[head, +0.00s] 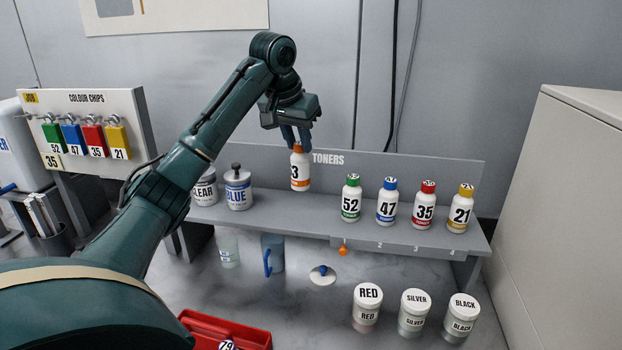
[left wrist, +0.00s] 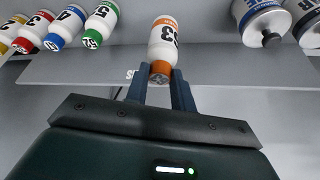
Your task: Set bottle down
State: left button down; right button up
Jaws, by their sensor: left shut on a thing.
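A white toner bottle with an orange band and a number ending in 3 (head: 300,170) is upright at the toner shelf (head: 330,223), left of the green-capped bottle 52. My left gripper (head: 298,146) is above it with its fingers shut on the orange cap. The bottle also shows in the left wrist view (left wrist: 163,42), between the two blue-grey fingers (left wrist: 161,83). I cannot tell whether its base touches the shelf. My right gripper is not in view.
Bottles 52 (head: 351,198), 47 (head: 387,201), 35 (head: 424,205) and 21 (head: 460,208) stand to the right on the shelf. A blue-labelled can (head: 238,188) stands to the left. Red, silver and black tubs (head: 414,312) stand on the bench below. An orange cap-like piece (head: 342,251) is at the shelf front.

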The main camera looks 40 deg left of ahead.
aim_at(296, 158)
pick_arm(q)
jog(key=shift+s+f, duration=0.15)
jog(key=shift+f, duration=2.9)
jog(key=shift+f, duration=0.1)
jog(key=c, duration=1.2)
grip_release()
jog(key=v, duration=1.2)
